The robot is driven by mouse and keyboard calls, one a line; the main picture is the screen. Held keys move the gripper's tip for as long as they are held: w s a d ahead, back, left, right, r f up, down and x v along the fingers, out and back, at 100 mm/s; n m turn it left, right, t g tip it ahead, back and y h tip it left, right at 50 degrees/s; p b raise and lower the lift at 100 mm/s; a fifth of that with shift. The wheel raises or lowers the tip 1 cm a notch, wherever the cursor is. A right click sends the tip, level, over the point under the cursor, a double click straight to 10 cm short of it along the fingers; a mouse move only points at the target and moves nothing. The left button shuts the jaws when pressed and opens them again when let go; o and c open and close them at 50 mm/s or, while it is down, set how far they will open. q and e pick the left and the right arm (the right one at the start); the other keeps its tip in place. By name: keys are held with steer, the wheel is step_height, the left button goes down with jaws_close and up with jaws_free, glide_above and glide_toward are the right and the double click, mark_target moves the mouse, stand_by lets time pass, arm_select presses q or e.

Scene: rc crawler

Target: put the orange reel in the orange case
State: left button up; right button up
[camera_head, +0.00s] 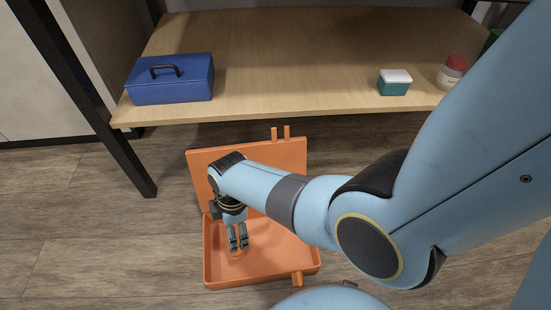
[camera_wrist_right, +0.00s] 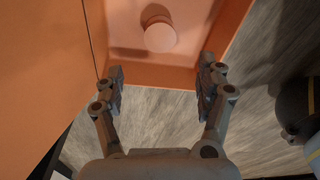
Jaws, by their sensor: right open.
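The orange case (camera_head: 262,268) stands open on the floor, its lid (camera_head: 280,155) raised at the back. The orange reel (camera_wrist_right: 160,38) is a round disc within the case's walls in the right wrist view, beyond the fingertips, with a dark shadow beside it. In the head view it is mostly hidden under my fingers. My right gripper (camera_head: 239,247) points down into the case; in the right wrist view its two fingers (camera_wrist_right: 160,80) are spread apart with nothing between them. I cannot tell whether the reel rests fully on the case floor. My left gripper is out of view.
A wooden shelf (camera_head: 290,60) stands behind the case, with a blue toolbox (camera_head: 172,85), a small green box with a white lid (camera_head: 395,83) and a red-capped jar (camera_head: 451,73) on it. A dark shelf leg (camera_head: 135,165) is left of the case. The floor at left is clear.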

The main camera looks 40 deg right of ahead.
steer(key=s+d+m+t, duration=0.2)
steer(key=s+d+m, duration=0.2)
steer(key=s+d, duration=0.2)
steer(key=s+d+r+m+t, duration=0.2)
steer(key=s+r+m, duration=0.1)
steer(key=r, duration=0.4)
steer(key=s+d+r+m+t, duration=0.2)
steer(key=s+r+m, duration=0.1)
steer(key=r, duration=0.5)
steer(key=s+d+r+m+t+h, duration=0.1)
steer(key=s+d+r+m+t, duration=0.1)
steer(key=r, duration=0.6)
steer(key=shift+s+r+m, duration=0.2)
steer(key=shift+s+m, duration=0.5)
steer(key=shift+s, duration=0.5)
steer(key=shift+s+d+f+p, duration=0.1)
steer(key=shift+p, duration=0.25)
